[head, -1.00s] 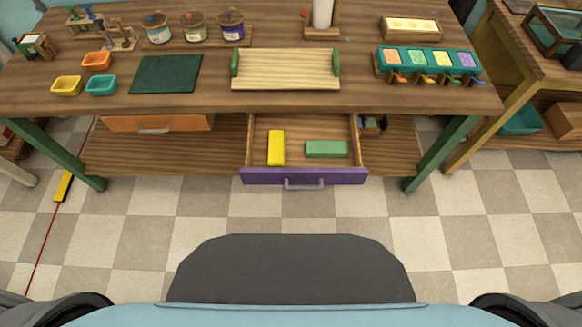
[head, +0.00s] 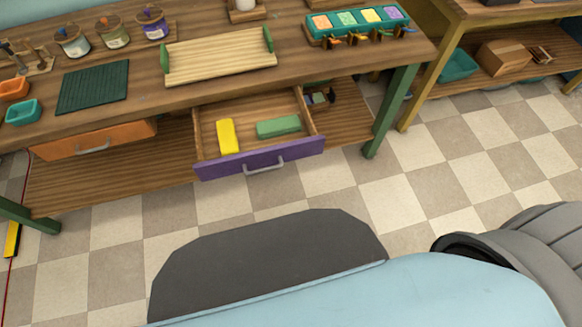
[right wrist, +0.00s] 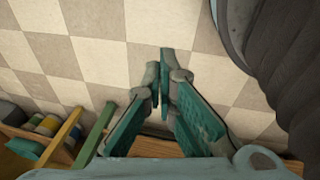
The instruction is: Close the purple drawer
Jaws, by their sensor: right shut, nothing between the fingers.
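The purple drawer (head: 261,158) is pulled open under the workbench, with a silver handle (head: 264,166) on its front. A yellow block (head: 228,137) and a green block (head: 279,127) lie inside it, apart from each other. My right gripper (right wrist: 163,105) shows in the right wrist view, its teal fingers closed together with nothing between them, over the floor and away from the drawer. Neither gripper shows in the head view.
The workbench top (head: 205,95) carries a wooden tray (head: 218,60), a dark green mat (head: 92,87) and a teal holder (head: 358,25). A green bench leg (head: 391,110) stands right of the purple drawer. The checkered floor (head: 440,170) is clear in front.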

